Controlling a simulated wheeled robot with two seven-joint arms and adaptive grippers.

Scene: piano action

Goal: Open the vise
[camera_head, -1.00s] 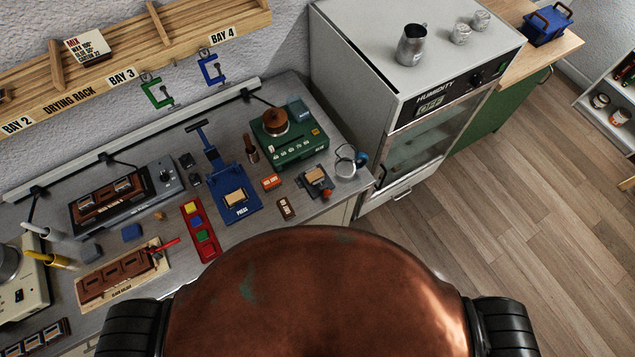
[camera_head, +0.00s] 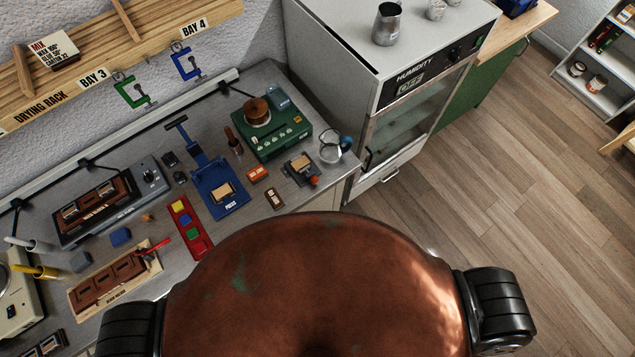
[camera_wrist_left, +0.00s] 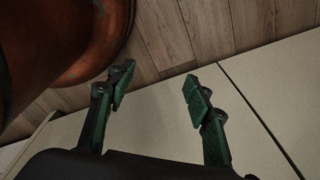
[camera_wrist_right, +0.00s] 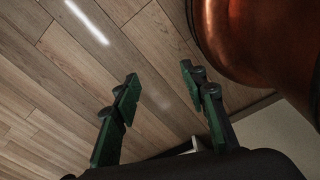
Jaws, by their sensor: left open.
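No object is labelled as a vise. A blue tool marked PRESS (camera_head: 209,178), with a T-shaped handle at its back and a tan block on its bed, sits on the grey workbench (camera_head: 268,76). I cannot tell whether it is the vise. My left gripper (camera_wrist_left: 157,84) is open and empty beside pale cabinet panels and the wooden floor. My right gripper (camera_wrist_right: 160,78) is open and empty over the wooden floor. Neither gripper shows in the head view, and neither touches a bench object.
A green device (camera_head: 285,133) stands right of the press, and a red tray (camera_head: 196,238) with coloured blocks lies left of it. Green (camera_head: 124,93) and blue (camera_head: 180,66) clamps hang below the drying rack (camera_head: 75,70). A humidity cabinet (camera_head: 340,60) stands right; floor is clear beyond.

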